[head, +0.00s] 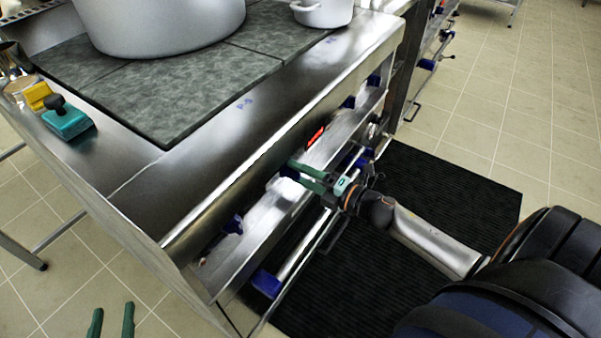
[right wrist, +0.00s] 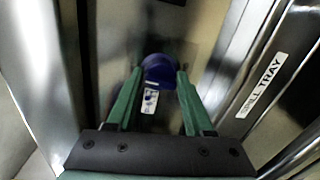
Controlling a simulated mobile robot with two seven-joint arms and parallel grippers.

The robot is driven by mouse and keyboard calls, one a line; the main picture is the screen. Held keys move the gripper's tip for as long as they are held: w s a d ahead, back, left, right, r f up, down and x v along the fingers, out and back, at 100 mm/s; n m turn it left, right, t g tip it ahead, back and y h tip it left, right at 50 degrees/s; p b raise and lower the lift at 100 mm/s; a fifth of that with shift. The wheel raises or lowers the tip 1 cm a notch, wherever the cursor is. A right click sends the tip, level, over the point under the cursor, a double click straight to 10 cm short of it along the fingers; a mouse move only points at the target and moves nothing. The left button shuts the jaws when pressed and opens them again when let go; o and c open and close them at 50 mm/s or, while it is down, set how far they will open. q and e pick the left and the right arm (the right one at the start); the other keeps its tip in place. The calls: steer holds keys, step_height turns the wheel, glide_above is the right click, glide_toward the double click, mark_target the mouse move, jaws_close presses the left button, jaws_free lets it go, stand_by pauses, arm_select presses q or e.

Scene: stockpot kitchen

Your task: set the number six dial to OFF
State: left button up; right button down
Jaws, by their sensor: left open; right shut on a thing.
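A blue dial (right wrist: 159,70) sits between the green fingers of my right gripper (right wrist: 160,78) in the right wrist view. The fingers are shut on its two sides. A small white label (right wrist: 150,101) shows below the dial, too blurred to read, so I cannot tell its number or setting. In the head view my right gripper (head: 297,172) reaches the steel front panel of the range from the right, and its fingers mostly cover the dial. My left gripper (head: 111,320) is open and empty at the bottom left, low in the picture and away from the panel.
Other blue dials, one to the left (head: 233,224) and one further right (head: 349,102), sit on the panel. A rail with blue ends (head: 267,284) runs below. A large pot (head: 165,25) stands on top. A black mat (head: 440,200) covers the floor.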

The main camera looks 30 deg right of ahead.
arm_select(q)
steer(key=shift+w+r, duration=0.15)
steer(key=shift+r, duration=0.25)
arm_select(e)
steer(key=shift+r+n, duration=0.1)
steer(key=shift+n, duration=0.4)
steer(key=shift+c, duration=1.6)
jaws_free()
steer(key=shift+s, duration=0.1)
steer(key=shift+s+d, duration=0.1)
steer(key=shift+s, duration=0.2)
arm_select(q)
steer(key=s+f+n+g+y+p, duration=0.1)
steer(key=s+f+g, duration=0.2)
steer(key=f, duration=0.4)
steer(key=shift+f, duration=0.3)
arm_select(e)
steer(key=v, duration=1.1)
steer(key=shift+s, duration=0.3)
arm_select(q)
steer(key=shift+s, duration=0.1)
